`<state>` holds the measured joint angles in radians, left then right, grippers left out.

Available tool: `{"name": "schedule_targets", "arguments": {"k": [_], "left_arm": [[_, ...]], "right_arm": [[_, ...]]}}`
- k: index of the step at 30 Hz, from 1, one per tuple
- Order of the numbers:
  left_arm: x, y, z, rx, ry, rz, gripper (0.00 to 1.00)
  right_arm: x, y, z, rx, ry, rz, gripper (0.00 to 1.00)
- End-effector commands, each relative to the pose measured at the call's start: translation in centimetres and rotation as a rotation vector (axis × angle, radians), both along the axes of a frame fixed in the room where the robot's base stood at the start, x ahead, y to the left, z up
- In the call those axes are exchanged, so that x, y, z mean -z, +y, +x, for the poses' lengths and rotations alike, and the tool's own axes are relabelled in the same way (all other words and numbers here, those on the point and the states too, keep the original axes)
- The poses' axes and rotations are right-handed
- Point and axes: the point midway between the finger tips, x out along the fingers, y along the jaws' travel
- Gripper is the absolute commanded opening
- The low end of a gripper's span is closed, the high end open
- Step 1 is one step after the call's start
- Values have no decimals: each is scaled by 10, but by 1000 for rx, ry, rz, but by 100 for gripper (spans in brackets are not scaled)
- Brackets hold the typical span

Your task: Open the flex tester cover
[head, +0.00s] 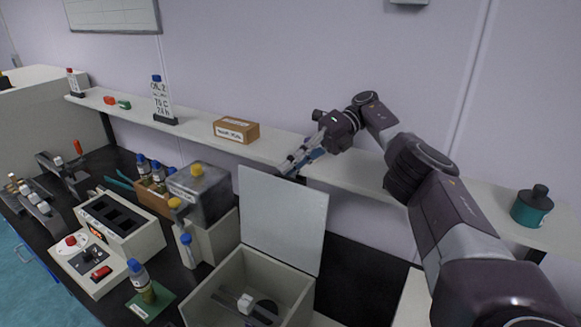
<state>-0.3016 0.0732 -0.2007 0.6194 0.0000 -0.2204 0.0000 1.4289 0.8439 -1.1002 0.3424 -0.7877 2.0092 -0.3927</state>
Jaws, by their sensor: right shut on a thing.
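The flex tester (215,290) is an open-topped pale box at the bottom centre. Its cover (285,222), a flat light-grey panel, stands raised, close to upright, at the back of the box. Inside the box a small white block (245,303) and dark parts show. My right gripper (286,170) is at the cover's top edge, fingers pointing down and left, shut on the cover; the exact contact is small and partly hidden. My left gripper is not in view.
A shelf (375,182) runs along the wall behind the cover, with a cardboard box (236,130) and a teal jar (532,206). A grey-topped machine (200,195) stands close left of the flex tester. Bottles and a control unit (90,265) fill the left bench.

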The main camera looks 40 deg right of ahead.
Motion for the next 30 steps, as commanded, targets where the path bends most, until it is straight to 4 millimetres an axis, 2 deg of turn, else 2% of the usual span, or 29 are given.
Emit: {"name": "schedule_targets", "arguments": {"k": [1, 6, 7, 12, 30], "left_arm": [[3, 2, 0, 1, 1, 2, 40], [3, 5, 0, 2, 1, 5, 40], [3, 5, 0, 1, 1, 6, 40], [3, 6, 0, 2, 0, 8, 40], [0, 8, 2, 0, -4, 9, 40]], "right_arm": [[28, 0, -6, -13, 57, -43, 0], [28, 0, -6, -15, 57, -44, 0], [28, 0, -6, -15, 57, -44, 9], [28, 0, -6, -13, 56, -43, 26], [14, -1, -3, -1, 37, -34, 26]]}}
